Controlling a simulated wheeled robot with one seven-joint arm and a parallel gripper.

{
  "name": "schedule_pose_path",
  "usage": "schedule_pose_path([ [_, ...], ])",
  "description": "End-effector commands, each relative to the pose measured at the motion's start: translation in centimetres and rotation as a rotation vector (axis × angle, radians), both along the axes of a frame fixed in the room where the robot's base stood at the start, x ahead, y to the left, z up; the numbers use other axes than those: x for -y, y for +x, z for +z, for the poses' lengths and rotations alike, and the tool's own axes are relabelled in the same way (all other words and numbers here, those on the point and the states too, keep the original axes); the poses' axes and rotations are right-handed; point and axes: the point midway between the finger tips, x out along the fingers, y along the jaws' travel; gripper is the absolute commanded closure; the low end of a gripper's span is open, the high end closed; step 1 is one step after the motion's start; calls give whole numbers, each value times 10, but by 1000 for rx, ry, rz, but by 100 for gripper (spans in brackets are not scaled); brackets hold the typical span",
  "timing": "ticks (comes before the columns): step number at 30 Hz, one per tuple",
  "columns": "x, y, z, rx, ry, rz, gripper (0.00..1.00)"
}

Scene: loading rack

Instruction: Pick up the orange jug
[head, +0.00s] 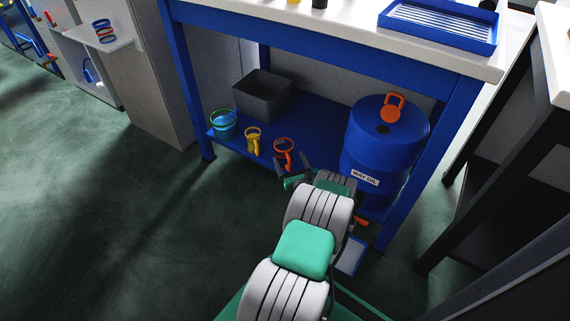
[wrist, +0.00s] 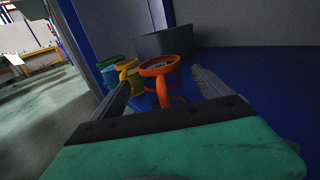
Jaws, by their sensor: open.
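The orange jug (head: 284,146) stands upright on the blue lower shelf of a workbench. In the wrist view the orange jug (wrist: 162,66) shows its round rim, with its lower part and handle below. My gripper (head: 292,165) is open and empty, reaching in low just in front of the jug. In the wrist view the two dark fingers of my gripper (wrist: 162,78) are spread to the left and right of the jug, which appears between and beyond their tips. I cannot tell how far the jug is from them.
Left of the jug stand a yellow jug (head: 253,137) and a green-rimmed blue bucket (head: 223,124). A grey bin (head: 263,97) is behind. A blue drum (head: 378,148) labelled "WAY OIL" stands close on the right. The blue shelf (head: 316,108) has bare room behind the jug; the bench top is above.

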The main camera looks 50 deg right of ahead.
Motion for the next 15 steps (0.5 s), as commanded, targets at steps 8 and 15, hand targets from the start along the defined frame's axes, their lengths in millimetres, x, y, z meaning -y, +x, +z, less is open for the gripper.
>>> schedule_pose_path([
  [8,26,39,3,-2,-8,6,12],
  [15,36,53,5,-5,-4,4,12],
])
